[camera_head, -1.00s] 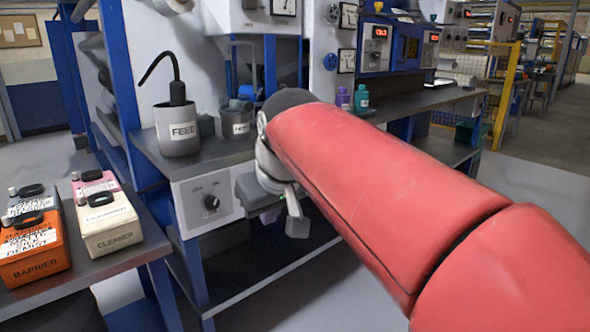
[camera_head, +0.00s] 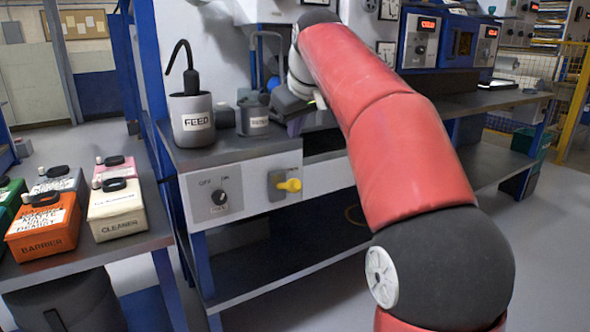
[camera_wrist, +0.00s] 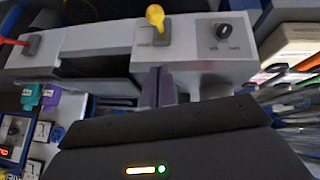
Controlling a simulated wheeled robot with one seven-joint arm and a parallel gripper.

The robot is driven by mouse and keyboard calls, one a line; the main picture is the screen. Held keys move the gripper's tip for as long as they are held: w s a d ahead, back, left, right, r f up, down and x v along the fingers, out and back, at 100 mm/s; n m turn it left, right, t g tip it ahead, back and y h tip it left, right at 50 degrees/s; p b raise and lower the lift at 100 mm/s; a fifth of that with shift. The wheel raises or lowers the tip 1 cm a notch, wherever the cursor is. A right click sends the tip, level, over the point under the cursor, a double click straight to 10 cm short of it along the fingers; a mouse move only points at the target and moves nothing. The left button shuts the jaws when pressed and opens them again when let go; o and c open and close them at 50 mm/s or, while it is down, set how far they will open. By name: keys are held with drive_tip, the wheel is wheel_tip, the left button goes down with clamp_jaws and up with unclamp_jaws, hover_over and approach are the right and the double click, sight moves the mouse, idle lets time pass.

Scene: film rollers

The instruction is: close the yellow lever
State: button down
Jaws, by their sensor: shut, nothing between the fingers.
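The yellow lever (camera_head: 290,185) is on a grey plate on the front panel of the bench, right of the black knob. In the head view its rounded handle points to the right. It also shows in the wrist view (camera_wrist: 155,15), at the top, beyond the fingertips. My gripper (camera_head: 296,125) is above the bench's front edge, higher than the lever and apart from it. In the wrist view its purple-grey fingers (camera_wrist: 158,84) are together with nothing between them. My red arm hides part of the bench to the right.
A black knob (camera_head: 219,197) is on the same panel. A feed pot (camera_head: 191,120) and a smaller labelled pot (camera_head: 253,117) stand on the bench near my gripper. Orange (camera_head: 43,228) and cream (camera_head: 116,211) containers stand on the left table. A red lever (camera_wrist: 14,42) shows in the wrist view.

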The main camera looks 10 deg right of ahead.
drive_tip(key=b, duration=0.2)
hover_over(293, 183)
drive_tip(key=a, duration=0.1)
drive_tip(key=f, duration=0.8)
drive_tip(key=shift+w+f, duration=0.3)
drive_tip(key=shift+s+d+f+b, duration=0.2)
drive_tip(key=shift+f+b, duration=0.15)
drive_tip(key=shift+f, duration=0.25)
drive_tip(key=shift+s+d+f+b, duration=0.15)
drive_tip(key=shift+f+b, duration=0.15)
drive_tip(key=shift+f, duration=0.3)
drive_tip(key=shift+d+f, duration=0.15)
drive_tip(key=shift+f, duration=0.35)
drive_tip(key=shift+f+b, duration=0.15)
drive_tip(key=shift+b, duration=0.2)
